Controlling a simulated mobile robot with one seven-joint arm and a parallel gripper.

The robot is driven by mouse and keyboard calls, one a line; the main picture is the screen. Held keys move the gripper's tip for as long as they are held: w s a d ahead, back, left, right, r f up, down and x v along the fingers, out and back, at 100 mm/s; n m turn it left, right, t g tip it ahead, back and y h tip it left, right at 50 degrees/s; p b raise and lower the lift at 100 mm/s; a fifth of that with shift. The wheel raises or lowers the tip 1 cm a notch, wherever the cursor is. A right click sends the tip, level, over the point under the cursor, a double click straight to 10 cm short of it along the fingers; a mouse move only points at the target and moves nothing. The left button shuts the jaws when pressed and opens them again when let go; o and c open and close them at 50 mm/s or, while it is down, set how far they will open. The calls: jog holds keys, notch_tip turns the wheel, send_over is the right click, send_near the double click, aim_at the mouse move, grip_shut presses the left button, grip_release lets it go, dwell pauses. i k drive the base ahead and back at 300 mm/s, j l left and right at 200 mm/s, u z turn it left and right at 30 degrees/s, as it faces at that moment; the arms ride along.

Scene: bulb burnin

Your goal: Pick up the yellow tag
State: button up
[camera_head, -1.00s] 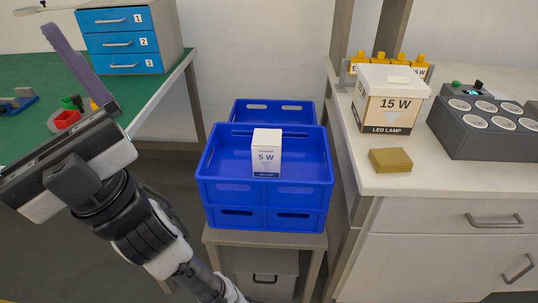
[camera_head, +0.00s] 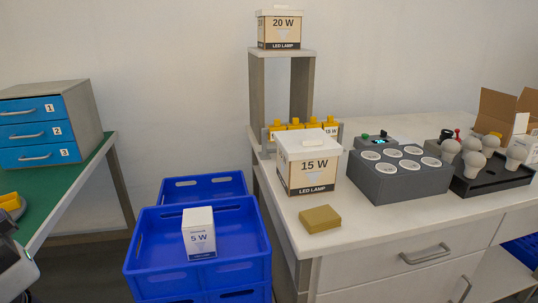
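Several yellow-topped tags (camera_head: 296,124) stand in a row in a holder on the white counter, behind the 15 W box. Their pale labels are partly hidden by that box, so I cannot read them all. A yellow piece (camera_head: 9,200) shows on the green bench at the far left edge, cut off by the frame; I cannot tell what it is. Only a white and black part of my arm (camera_head: 16,270) shows at the lower left edge. My gripper's fingers cannot be made out, and it is far from the tag row.
The 15 W box (camera_head: 307,163), an ochre block (camera_head: 320,219) and a grey socket unit (camera_head: 400,175) crowd the counter. A 20 W box (camera_head: 279,28) tops the shelf. A 5 W box (camera_head: 199,233) sits in the blue crate (camera_head: 150,258). Bulbs stand in a black tray (camera_head: 490,180).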

aim_at(295, 126)
jog(key=i+l+u, duration=0.1)
jog(key=l, duration=0.2)
jog(key=i+l, duration=0.15)
jog(key=l, duration=0.2)
jog(key=i, duration=0.9)
jog(key=j+u, duration=0.05)
